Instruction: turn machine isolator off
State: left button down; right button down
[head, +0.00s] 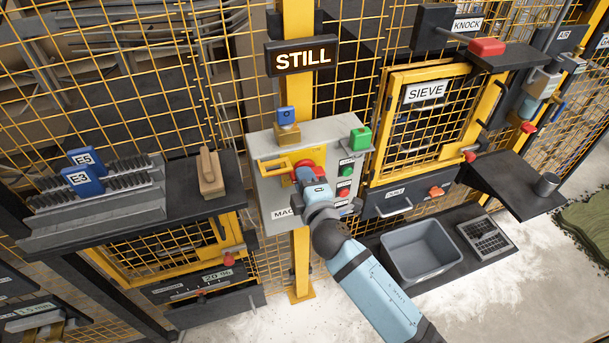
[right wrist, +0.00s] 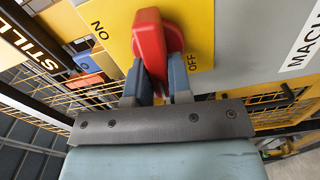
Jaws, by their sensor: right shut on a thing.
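The machine isolator is a red rotary handle (head: 306,172) on a yellow plate on the front of a grey control box (head: 270,190). In the right wrist view the red handle (right wrist: 150,45) stands nearly upright in the picture. ON is printed on the yellow plate (right wrist: 118,18) to its left and OFF to its right. My right gripper (right wrist: 157,88) is shut on the handle's near end, one finger on each side. In the head view my right gripper (head: 314,186) hides part of the handle and plate. My left gripper is not in view.
A STILL sign (head: 302,59) hangs above the box. A shelf with a wooden block (head: 210,175) is at left. The SIEVE cage (head: 425,110) and a grey bin (head: 418,250) are at right.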

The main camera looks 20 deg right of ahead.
jog(key=shift+r+n, duration=0.1)
jog(key=shift+n, duration=0.5)
jog(key=shift+d, duration=0.1)
jog(key=c, duration=1.2)
grip_release()
jog(key=shift+o, duration=0.8)
jog(key=shift+w, duration=0.1)
